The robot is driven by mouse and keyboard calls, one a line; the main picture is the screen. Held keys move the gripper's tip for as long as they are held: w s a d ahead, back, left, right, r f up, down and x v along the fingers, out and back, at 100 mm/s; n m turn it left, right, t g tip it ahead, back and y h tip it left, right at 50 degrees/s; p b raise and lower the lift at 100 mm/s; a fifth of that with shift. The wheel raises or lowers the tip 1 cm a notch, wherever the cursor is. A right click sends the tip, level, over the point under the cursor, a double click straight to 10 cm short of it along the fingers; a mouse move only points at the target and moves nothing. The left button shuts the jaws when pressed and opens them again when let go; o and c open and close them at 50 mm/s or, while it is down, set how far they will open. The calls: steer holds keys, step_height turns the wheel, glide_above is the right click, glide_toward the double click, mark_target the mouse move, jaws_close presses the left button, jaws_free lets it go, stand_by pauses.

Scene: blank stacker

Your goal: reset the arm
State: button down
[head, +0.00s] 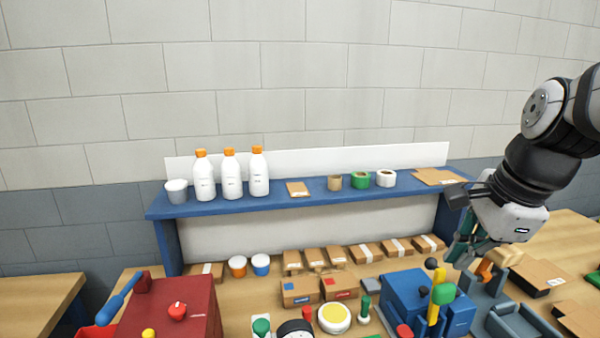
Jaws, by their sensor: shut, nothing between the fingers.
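My arm enters from the right edge in the head view and bends down toward the bench. My gripper (464,250) hangs at its end, pointing down, in front of the right end of the blue shelf (310,193). Its fingers are together and hold nothing that I can see. They are above the bench, close to a blue machine (400,298) with a yellow and green lever and to some grey and orange parts. Whether the fingertips touch any of these I cannot tell.
White bottles with orange caps (231,174), a grey cup and tape rolls (360,180) stand on the shelf. Small cardboard boxes (301,291) line the bench below. A red machine (178,308) stands at lower left. The space above the shelf is clear.

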steer(key=s+a+n+t+h+b, duration=0.1)
steer(key=s+a+n, duration=0.5)
steer(key=s+n, duration=0.5)
steer(key=shift+s+a+f+n+t, duration=0.2)
steer(key=shift+f+n+t, duration=0.15)
steer(key=shift+n, duration=3.45)
